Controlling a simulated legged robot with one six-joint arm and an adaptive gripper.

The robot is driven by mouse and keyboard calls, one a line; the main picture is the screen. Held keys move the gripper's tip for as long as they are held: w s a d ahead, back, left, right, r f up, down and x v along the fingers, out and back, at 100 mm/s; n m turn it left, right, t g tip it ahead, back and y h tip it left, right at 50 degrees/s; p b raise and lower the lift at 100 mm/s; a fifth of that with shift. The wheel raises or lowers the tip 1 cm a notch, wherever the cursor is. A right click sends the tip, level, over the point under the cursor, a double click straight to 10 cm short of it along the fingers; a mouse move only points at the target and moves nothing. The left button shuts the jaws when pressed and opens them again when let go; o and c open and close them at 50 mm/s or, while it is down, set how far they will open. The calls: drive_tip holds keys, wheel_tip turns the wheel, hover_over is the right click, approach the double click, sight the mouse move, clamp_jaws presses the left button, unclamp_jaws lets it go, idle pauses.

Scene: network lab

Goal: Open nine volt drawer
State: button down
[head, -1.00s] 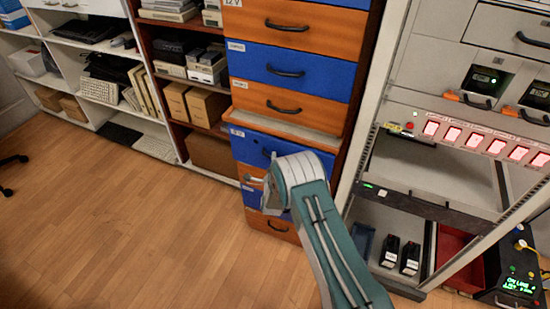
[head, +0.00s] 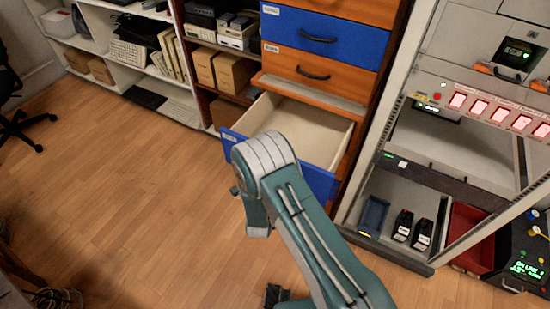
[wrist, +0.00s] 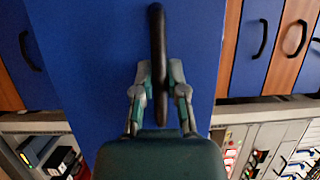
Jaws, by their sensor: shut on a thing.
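A blue drawer (head: 320,183) in the tall cabinet is pulled well out in the head view. Its pale inside shows, and the visible part is empty. A small white label is on the left of its front, too small to read. My arm covers the middle of the front and hides the handle there. In the wrist view the blue front fills the middle, with its black bar handle (wrist: 157,35). My gripper (wrist: 159,82) is shut on this handle, one finger on each side.
Closed orange and blue drawers (head: 325,38) are above. An equipment rack (head: 465,110) with lit red panels stands close on the right. Shelves (head: 150,50) with boxes and devices stand on the left. The wooden floor (head: 120,200) in front is mostly clear, with a chair at the left edge.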

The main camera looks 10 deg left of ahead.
drive_tip(key=shift+s+a+f, duration=0.15)
drive_tip(key=shift+s+a, duration=0.05)
drive_tip(key=shift+s, duration=0.5)
drive_tip(key=shift+s+a+f, duration=0.15)
drive_tip(key=shift+s, duration=0.5)
drive_tip(key=c, duration=0.7)
unclamp_jaws()
drive_tip(key=shift+w+r, duration=0.1)
drive_tip(key=s, duration=1.2)
drive_tip(key=shift+d+f, duration=0.15)
drive_tip(key=shift+f, duration=0.1)
drive_tip(key=shift+w, duration=0.1)
